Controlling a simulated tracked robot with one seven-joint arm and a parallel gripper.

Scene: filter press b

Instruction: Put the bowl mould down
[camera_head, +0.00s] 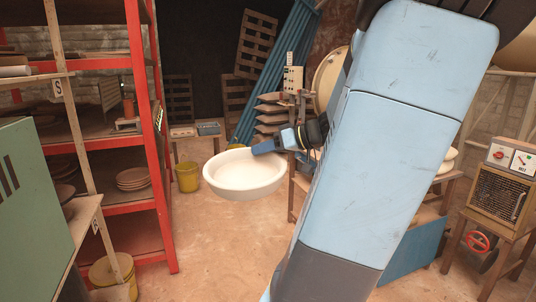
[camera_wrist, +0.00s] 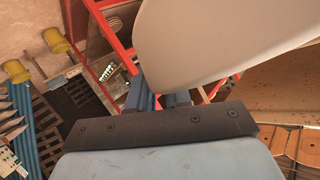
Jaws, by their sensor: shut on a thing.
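The bowl mould (camera_head: 245,176) is a wide, white, shallow bowl, held in the air with its open side up. My arm hides much of the right half of the head view.
Red shelving (camera_head: 137,130) at the left carries stacked plates (camera_head: 133,179). A yellow bucket (camera_head: 187,177) stands behind the bowl. A green cabinet (camera_head: 30,215) is at the near left, a heater (camera_head: 497,195) at the right. The floor (camera_head: 215,250) below the bowl looks clear.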

